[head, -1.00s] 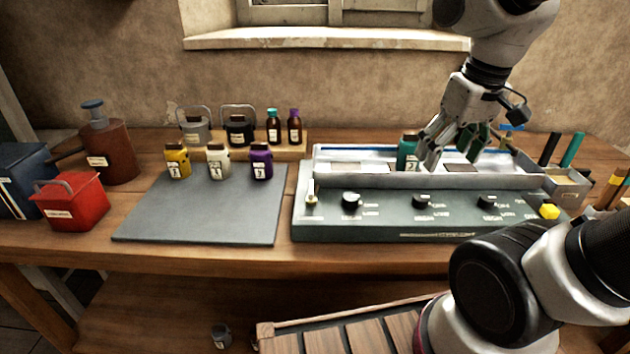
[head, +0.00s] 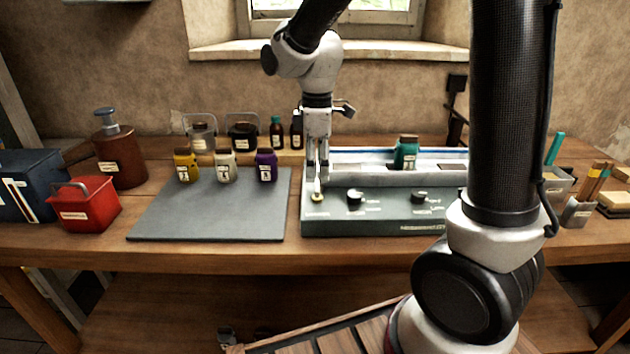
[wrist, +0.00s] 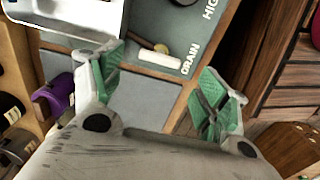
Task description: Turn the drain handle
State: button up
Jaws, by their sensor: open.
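The drain handle (head: 317,197) is a small pale lever with a yellowish base at the front left of the green-grey control panel (head: 345,223). In the wrist view the handle (wrist: 158,56) lies beside the word DRAIN, with a yellow knob and a whitish bar. My gripper (head: 318,178) points down just above the handle, its fingers hanging close over it. In the wrist view my gripper (wrist: 163,86) has its green-padded fingers wide apart, with nothing between them. The handle shows beyond the fingertips, nearer the left finger. I cannot tell whether anything touches.
Black knobs (head: 355,196) sit right of the handle. A teal bottle (head: 405,153) stands in the trough behind the panel. Yellow, white and purple jars (head: 265,166) stand at the back of a grey mat (head: 215,212), whose front is bare. A red box (head: 85,204) is far left.

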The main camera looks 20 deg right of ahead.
aim_at(317, 185)
jog(key=shift+f, duration=2.3)
jog(key=c, duration=1)
